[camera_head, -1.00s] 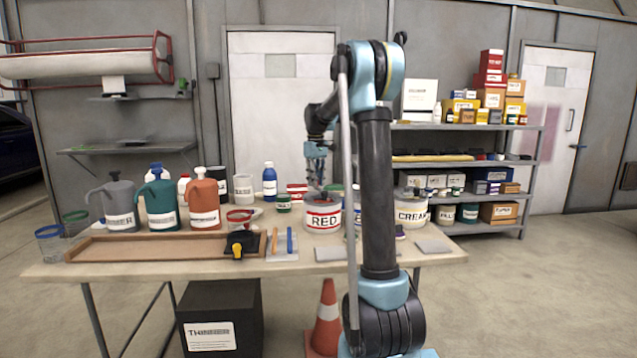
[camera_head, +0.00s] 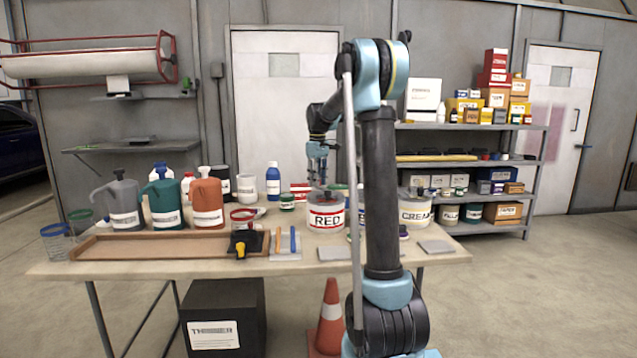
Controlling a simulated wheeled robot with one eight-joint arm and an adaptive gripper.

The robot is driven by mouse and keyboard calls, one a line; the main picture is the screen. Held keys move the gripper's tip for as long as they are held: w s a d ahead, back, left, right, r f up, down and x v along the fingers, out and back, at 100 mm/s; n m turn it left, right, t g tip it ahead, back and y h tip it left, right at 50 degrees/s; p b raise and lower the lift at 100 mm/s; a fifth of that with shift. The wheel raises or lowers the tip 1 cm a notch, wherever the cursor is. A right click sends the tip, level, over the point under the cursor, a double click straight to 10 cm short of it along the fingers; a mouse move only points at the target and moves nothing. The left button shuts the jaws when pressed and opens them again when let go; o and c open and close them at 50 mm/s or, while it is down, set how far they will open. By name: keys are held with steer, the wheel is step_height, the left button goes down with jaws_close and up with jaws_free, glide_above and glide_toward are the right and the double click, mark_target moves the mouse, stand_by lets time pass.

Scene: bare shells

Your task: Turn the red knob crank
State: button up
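A white can labelled RED (camera_head: 326,219) stands on the workbench (camera_head: 180,269), near the middle of its back half. Its lid is dark, and a small knob or crank on top is too small and too covered by my gripper to make out. My gripper (camera_head: 318,180) points down directly over the can's lid, with its fingertips at or just above the lid. The fingers look slightly apart, but I cannot tell whether they hold anything. My arm stands in front and hides part of the bench to the right of the can.
A can labelled CREAM (camera_head: 414,210) stands to the right, behind my arm. Grey, teal and orange jugs (camera_head: 208,204) stand at left behind a wooden tray (camera_head: 100,247). A blue bottle (camera_head: 273,182) is behind the RED can. A traffic cone (camera_head: 330,318) stands below the bench.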

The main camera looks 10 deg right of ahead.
stand_by(0.3)
step_height(320, 180, up, 12)
stand_by(0.6)
